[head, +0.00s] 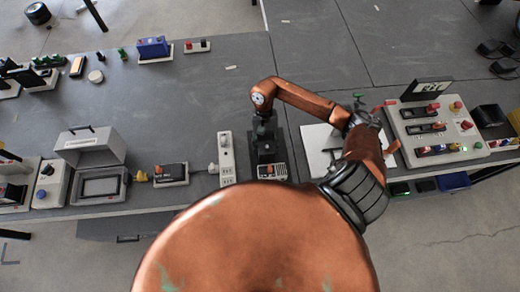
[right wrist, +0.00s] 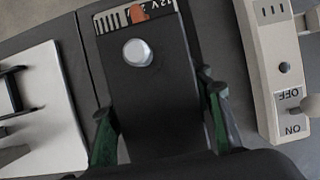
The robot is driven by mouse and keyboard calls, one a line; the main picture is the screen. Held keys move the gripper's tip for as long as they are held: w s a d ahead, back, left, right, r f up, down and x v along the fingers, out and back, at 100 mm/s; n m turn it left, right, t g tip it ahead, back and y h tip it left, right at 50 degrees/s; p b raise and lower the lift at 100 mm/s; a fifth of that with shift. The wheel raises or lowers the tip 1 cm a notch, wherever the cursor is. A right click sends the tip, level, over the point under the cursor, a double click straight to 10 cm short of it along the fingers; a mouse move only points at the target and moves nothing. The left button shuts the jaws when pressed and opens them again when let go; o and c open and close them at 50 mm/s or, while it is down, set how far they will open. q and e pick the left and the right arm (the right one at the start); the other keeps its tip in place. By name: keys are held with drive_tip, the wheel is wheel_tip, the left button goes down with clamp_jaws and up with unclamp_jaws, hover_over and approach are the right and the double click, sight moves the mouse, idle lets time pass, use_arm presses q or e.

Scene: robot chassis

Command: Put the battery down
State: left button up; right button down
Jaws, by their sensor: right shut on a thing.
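The battery (right wrist: 150,95) is a black block with a white label marked 12V, an orange spot and a round silver disc. It fills the middle of the right wrist view. My right gripper (right wrist: 160,106) has its green-sided fingers on either side of it and is shut on it. In the head view the battery's labelled end (head: 272,172) shows near the table's front edge, below my right gripper (head: 265,138). I cannot tell whether its underside touches the table. My left gripper is not in view.
A white power strip (head: 226,160) with an ON/OFF switch stands just left of the battery. A white panel (head: 318,150) lies to its right. A switch panel (head: 435,128) is further right. An open grey case (head: 90,150) stands left. The table's middle left is clear.

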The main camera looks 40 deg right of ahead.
drive_tip(key=shift+d+f, duration=0.7)
drive_tip(key=shift+f, duration=0.05)
drive_tip(key=shift+w+d+f+b, duration=0.15)
drive_tip(key=shift+f+b, duration=0.4)
drive_tip(key=shift+f, duration=1.15)
drive_tip(key=c, duration=1.4)
unclamp_jaws()
drive_tip(key=shift+s+d+f, duration=0.1)
drive_tip(key=shift+s+f, duration=0.05)
drive_tip(key=shift+s, duration=0.05)
drive_tip(key=o, duration=0.4)
